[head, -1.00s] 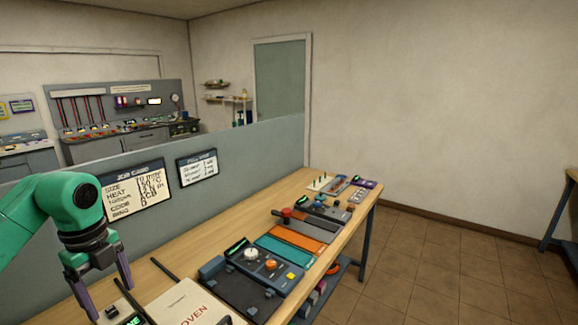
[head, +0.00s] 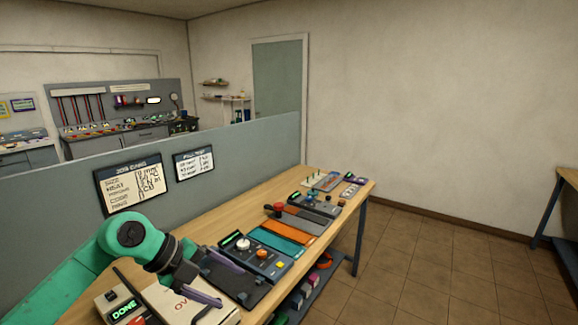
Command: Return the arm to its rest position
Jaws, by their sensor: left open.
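My left arm comes in from the lower left, green with a dark wrist. Its gripper (head: 232,283) is open, with two purple-grey fingers spread and nothing between them. It is over the white oven box (head: 165,300), pointing right toward the dark press plate (head: 238,283). Whether a finger touches the box or plate I cannot tell. A small device (head: 122,306) with a lit "DONE" display and a red part stands left of the oven box. My right gripper is not in view.
The wooden bench (head: 215,212) holds a control panel with knobs (head: 258,256), teal and orange mats (head: 288,232), and small tools at its far end. A grey partition (head: 235,160) with a job card (head: 130,184) runs along the back. Tiled floor (head: 430,260) at right is clear.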

